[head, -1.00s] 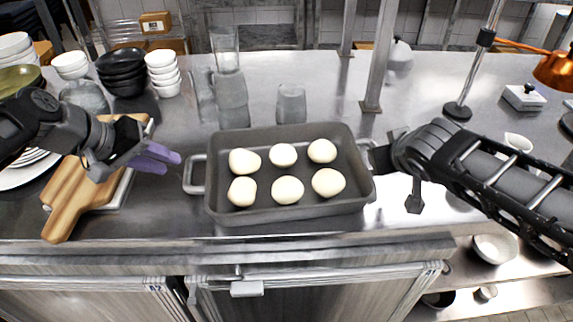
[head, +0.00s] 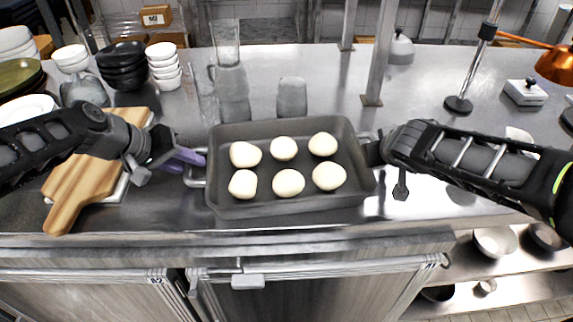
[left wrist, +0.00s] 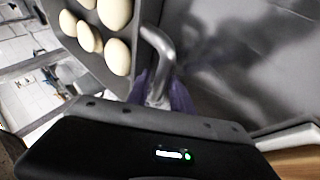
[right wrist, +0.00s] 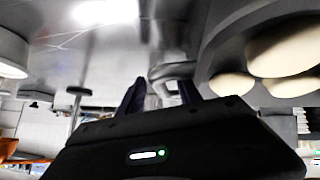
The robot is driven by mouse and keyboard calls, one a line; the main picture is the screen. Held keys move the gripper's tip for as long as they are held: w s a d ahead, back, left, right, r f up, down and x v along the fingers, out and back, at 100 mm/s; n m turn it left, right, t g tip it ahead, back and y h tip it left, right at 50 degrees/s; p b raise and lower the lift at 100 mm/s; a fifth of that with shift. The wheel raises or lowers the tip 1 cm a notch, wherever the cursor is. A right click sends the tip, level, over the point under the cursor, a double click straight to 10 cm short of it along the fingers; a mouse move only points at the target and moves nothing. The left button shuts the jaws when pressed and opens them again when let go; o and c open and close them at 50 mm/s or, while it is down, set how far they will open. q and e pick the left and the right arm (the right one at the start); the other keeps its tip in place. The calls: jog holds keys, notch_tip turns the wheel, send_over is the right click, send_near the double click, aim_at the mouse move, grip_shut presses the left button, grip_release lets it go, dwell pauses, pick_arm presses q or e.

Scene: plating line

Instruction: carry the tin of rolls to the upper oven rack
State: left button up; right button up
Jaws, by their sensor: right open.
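The tin of rolls, a dark grey rectangular pan (head: 290,210), stands on the steel counter with several pale round rolls (head: 288,183) in it. It has a metal loop handle at each short end. My left gripper (head: 190,158) is at the left handle; in the left wrist view its purple fingers lie on both sides of that handle (left wrist: 160,60). Whether they press on it I cannot tell. My right gripper (head: 372,152) is open at the right handle, partly hidden by its own wrist; in the right wrist view the handle (right wrist: 172,72) shows between its fingers. No oven rack is recognisable.
A wooden board (head: 85,185) lies left of the tin. Black bowls (head: 122,68), white bowls (head: 164,68) and glasses (head: 232,85) stand behind. A steel post (head: 380,60) rises behind the tin's right side. The counter's front edge (head: 230,240) is close in front.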

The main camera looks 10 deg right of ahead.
pick_arm(q)
jog(key=shift+f, duration=0.1)
pick_arm(e)
jog(key=shift+w+f, duration=0.1)
jog(key=shift+w, duration=0.05)
pick_arm(q)
jog(key=shift+c, duration=0.2)
grip_shut()
pick_arm(e)
jog(key=c, duration=0.6)
grip_shut()
pick_arm(q)
jog(key=shift+w, duration=0.1)
